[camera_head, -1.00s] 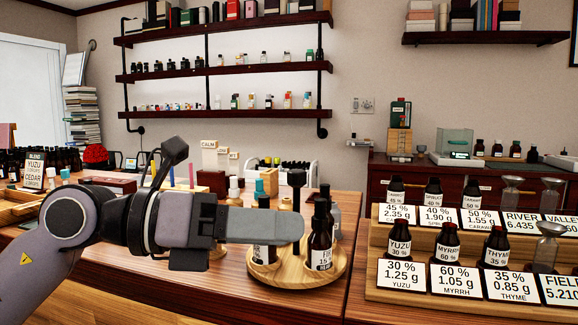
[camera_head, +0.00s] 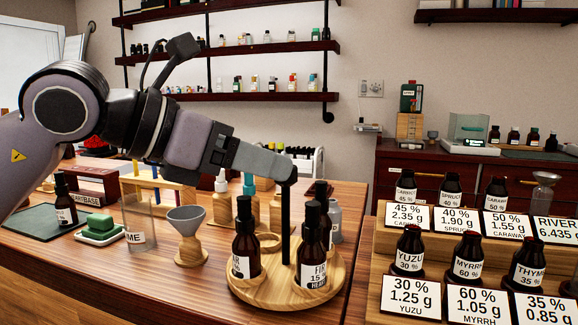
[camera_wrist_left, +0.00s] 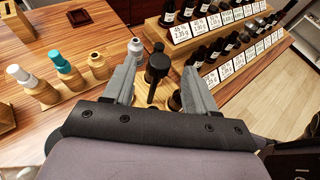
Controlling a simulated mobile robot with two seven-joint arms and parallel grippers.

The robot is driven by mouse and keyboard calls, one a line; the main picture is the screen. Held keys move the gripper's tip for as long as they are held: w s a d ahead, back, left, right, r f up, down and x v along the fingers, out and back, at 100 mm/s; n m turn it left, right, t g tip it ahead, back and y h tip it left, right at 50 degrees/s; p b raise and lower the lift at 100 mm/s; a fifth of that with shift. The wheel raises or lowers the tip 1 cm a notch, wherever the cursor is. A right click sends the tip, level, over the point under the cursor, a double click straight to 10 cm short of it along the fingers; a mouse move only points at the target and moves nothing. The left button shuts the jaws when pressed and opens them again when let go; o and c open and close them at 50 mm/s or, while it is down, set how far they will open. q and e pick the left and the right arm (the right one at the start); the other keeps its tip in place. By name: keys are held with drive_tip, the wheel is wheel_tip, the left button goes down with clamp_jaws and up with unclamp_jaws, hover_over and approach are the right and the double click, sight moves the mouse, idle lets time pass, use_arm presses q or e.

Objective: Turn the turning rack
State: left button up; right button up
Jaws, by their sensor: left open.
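The turning rack (camera_head: 288,293) is a round wooden turntable on the table, with a tall black post and knob (camera_head: 287,205) in its middle. Dark dropper bottles with white labels stand on it, including one at the front left (camera_head: 246,245) and one at the front right (camera_head: 311,258). My left gripper (camera_head: 286,168) tilts down at the post's top. In the left wrist view, its fingers (camera_wrist_left: 160,76) are open, with the black knob (camera_wrist_left: 157,63) showing between them. Contact cannot be told. The rack's far side is partly hidden. My right gripper is not in view.
A stepped wooden stand (camera_head: 378,245) with labelled bottles is close on the right. Small bottles in wooden holders (camera_head: 222,206) stand behind.

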sight(286, 221)
use_arm(q)
drive_tip(key=shift+x, duration=2.3)
clamp_jaws()
